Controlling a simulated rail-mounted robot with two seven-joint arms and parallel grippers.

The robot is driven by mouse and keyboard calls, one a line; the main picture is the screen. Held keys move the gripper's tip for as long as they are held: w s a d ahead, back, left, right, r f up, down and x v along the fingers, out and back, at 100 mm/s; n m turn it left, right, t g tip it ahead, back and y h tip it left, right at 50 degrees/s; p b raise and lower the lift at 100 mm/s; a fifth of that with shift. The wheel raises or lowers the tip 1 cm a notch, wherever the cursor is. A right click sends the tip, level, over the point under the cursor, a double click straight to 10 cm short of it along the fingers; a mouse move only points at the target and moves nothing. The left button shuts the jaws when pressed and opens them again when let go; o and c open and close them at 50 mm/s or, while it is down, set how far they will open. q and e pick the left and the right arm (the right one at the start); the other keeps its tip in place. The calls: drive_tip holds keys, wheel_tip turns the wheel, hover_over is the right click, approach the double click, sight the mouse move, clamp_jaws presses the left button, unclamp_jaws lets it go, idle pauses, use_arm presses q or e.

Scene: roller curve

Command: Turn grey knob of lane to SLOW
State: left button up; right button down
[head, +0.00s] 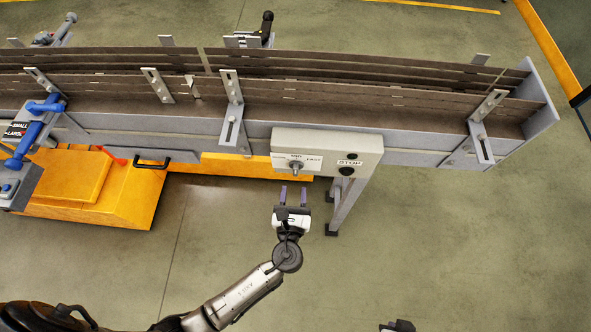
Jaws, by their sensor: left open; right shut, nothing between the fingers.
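The grey knob (296,167) sits on the front of a pale control box (327,143) fixed to the lane (420,142). The label at its right reads FAST; the labels at its left and above are too small to read surely. The knob's exact pointing direction is hard to tell. My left gripper (293,190) is open and empty, its two fingers pointing up the picture just below the knob, with no visible contact. My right gripper (398,325) shows only in part at the bottom edge; it is shut and empty.
A STOP label and dark button (347,170) sit right of the knob on the same box. A grey support leg (344,205) stands below the box. Floor at the right is clear.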

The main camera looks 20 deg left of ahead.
sight(296, 171)
use_arm(q)
drive_tip(key=x, duration=0.6)
drive_tip(key=shift+w+a, duration=0.1)
drive_tip(key=shift+w, duration=0.15)
clamp_jaws()
